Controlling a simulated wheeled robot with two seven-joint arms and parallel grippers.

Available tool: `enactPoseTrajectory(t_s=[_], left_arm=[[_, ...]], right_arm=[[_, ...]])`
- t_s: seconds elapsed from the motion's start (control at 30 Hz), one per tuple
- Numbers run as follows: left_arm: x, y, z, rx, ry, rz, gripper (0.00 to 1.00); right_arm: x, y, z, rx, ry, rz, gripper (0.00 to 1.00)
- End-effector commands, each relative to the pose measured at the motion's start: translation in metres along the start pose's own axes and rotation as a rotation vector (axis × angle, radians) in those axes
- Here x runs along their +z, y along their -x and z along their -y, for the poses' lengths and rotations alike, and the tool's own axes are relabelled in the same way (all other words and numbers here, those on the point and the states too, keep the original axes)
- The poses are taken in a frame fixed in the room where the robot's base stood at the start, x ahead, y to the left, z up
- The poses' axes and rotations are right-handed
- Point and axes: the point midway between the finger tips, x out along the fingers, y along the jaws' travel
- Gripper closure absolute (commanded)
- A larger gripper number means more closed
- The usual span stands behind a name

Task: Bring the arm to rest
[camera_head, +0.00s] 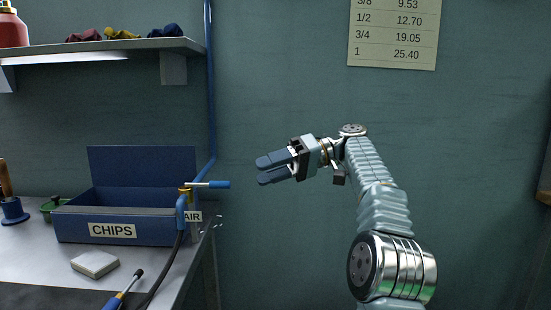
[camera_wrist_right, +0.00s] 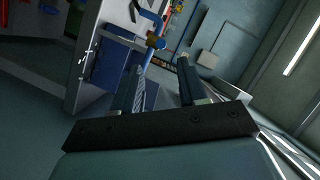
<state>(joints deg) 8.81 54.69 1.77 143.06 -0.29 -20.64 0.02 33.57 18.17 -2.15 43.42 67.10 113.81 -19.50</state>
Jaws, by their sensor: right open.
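My right arm rises from the lower right of the head view. My right gripper (camera_head: 266,169) is held in the air to the right of the bench, its two blue fingers pointing left and a gap between them. The fingers also show in the right wrist view (camera_wrist_right: 158,84), spread apart with nothing between them. The gripper is apart from the blue air valve (camera_head: 205,185), whose handle points toward it. My left gripper is in neither view.
A bench (camera_head: 205,235) at left holds a blue CHIPS box (camera_head: 75,228), a pale square pad (camera_head: 95,264), a screwdriver (camera_head: 122,292) and a black hose (camera_head: 165,275). A shelf (camera_head: 110,48) hangs above. The space before the wall right of the bench is clear.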

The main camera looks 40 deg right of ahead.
Motion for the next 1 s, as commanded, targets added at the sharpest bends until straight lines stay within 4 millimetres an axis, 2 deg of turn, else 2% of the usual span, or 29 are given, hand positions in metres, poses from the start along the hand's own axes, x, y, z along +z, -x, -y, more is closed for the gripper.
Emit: enactPoseTrajectory(t_s=[0.03, 0.2, 0.77, 0.87, 0.97, 1.0], left_arm=[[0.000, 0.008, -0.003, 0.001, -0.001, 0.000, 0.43], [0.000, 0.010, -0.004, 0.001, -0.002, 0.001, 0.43], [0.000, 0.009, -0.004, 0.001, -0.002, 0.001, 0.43], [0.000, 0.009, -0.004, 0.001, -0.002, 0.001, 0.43], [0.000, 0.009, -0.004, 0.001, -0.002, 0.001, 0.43], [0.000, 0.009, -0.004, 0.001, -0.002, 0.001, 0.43]], right_arm=[[-0.002, 0.007, 0.003, 0.001, -0.001, -0.002, 0.58], [0.000, 0.015, 0.001, 0.000, 0.001, -0.001, 0.58], [-0.001, 0.014, -0.002, 0.000, -0.005, -0.002, 0.58], [-0.007, 0.004, -0.024, 0.004, -0.063, -0.019, 0.58], [-0.017, -0.021, -0.074, 0.031, -0.190, -0.052, 0.58], [-0.018, -0.036, -0.101, 0.051, -0.257, -0.065, 0.58]])
